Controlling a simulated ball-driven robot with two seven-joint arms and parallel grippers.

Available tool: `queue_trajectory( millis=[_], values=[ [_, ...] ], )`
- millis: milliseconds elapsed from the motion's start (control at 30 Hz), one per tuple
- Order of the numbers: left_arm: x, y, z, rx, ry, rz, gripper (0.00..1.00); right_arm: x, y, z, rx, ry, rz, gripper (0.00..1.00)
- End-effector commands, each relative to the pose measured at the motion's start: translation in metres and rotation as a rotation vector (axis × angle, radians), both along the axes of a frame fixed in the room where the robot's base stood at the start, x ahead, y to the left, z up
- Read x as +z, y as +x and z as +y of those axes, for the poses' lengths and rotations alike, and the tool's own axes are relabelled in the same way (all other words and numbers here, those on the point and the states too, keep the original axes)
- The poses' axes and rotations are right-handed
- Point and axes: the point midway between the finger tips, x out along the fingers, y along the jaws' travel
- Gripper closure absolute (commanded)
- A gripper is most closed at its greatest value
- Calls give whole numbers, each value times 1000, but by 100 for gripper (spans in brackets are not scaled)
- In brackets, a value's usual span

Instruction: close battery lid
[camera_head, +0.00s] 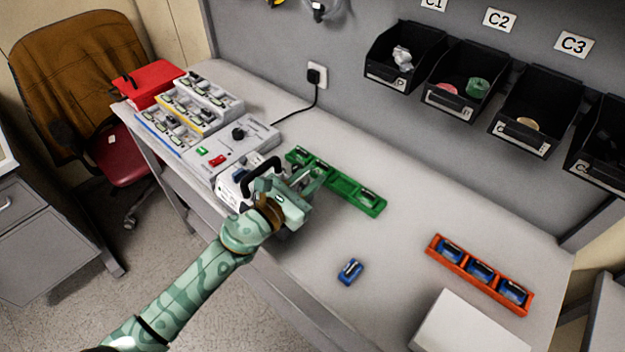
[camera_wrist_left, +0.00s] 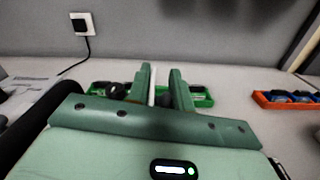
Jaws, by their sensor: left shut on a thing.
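The white infusion pump (camera_head: 230,190) with a black carrying handle stands at the table's front edge in the head view, partly hidden by my left arm. My left gripper (camera_head: 308,180) is at the pump's right side. In the left wrist view its two green fingers (camera_wrist_left: 160,90) are closed around a thin, upright white piece (camera_wrist_left: 153,88), seen edge-on, which looks like the battery lid. The battery opening is hidden. My right gripper is in neither view.
A green tray (camera_head: 346,190) lies just behind the gripper. A loose blue battery (camera_head: 350,271) lies on the table, and an orange tray (camera_head: 430,250) holds blue ones. A grey control box (camera_head: 245,150) stands to the left.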

Motion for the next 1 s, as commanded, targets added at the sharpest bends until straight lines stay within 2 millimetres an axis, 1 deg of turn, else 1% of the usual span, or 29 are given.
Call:
queue_trajectory(
  millis=[300,767,800,833,867,1000],
  values=[
    [-1,2,4,-1,-87,69,100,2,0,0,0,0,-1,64],
    [-1,2,5,-2,-99,78,100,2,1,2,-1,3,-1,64],
    [-1,2,5,-2,-99,78,73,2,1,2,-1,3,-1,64],
    [-1,2,5,-2,-99,78,64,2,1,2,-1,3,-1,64],
    [-1,2,5,-2,-98,77,60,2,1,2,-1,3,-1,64],
    [0,3,5,-2,-99,75,60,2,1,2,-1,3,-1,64]
  ],
)
